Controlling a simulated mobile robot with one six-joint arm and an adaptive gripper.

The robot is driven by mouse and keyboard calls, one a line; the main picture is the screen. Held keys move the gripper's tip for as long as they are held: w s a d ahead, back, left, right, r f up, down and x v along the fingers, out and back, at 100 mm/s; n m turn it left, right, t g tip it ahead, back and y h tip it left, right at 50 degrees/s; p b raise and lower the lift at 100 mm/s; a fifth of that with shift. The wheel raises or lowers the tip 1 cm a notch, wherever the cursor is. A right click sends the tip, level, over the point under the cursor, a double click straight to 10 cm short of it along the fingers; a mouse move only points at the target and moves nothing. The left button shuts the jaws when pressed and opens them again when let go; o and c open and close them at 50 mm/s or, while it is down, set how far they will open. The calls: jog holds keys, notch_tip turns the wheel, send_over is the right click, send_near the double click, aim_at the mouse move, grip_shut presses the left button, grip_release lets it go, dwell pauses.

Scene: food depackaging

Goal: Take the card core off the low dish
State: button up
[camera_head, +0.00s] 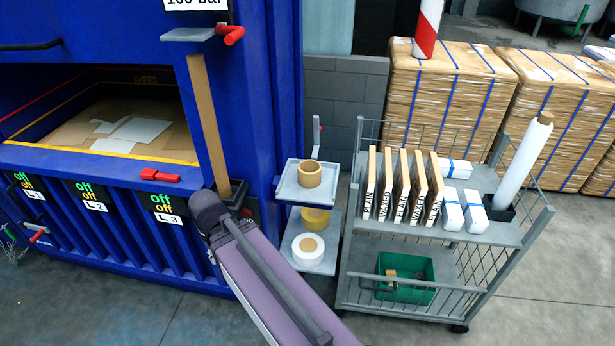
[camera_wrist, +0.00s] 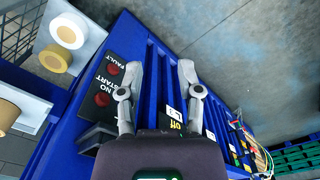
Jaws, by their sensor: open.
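A brown ring like a card core (camera_head: 310,173) lies flat on the upper grey tray (camera_head: 287,193) beside the blue press. In the wrist view the brown ring (camera_wrist: 8,112) shows at the left edge. The lower tray (camera_head: 327,265) holds a white roll (camera_head: 300,254) with a tan centre and a yellow roll (camera_head: 316,218). These also show in the wrist view as a white roll (camera_wrist: 67,30) and a yellow roll (camera_wrist: 55,57). My gripper (camera_wrist: 161,62) is open and empty, in front of the press side, apart from the rolls. Its fingers are not clear in the head view.
The blue press (camera_head: 285,90) stands at left, with a brown post (camera_head: 208,125) near my arm. A wire cart (camera_head: 440,305) with labelled boards (camera_head: 402,185) and a green bin (camera_head: 405,290) stands right of the trays. Strapped bales (camera_head: 400,95) are behind.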

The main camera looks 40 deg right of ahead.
aim_at(309, 174)
jog(key=w+d+r+m+t+h+b, duration=0.1)
jog(key=w+d+m+h, duration=0.3)
jog(key=d, duration=0.6)
jog(key=w+d+r+m+t+h+b, duration=0.1)
jog(key=w+d+m+h+b, duration=0.2)
jog(key=w+d+m, duration=0.2)
jog(key=w+d+r+m+t+h+b, duration=0.1)
jog(key=w+d+m+h, duration=0.3)
jog(key=w+d, duration=0.5)
jog(key=d+m+t+b, duration=0.1)
jog(key=d, duration=0.7)
jog(key=shift+w+h+b, duration=0.15)
jog(key=shift+h+b, duration=0.15)
jog(key=shift+b, duration=0.05)
jog(key=shift+d+f, duration=0.1)
jog(key=b+x, duration=0.4)
jog(key=x, duration=0.4)
jog(key=shift+d, duration=0.25)
jog(key=shift+f, duration=0.1)
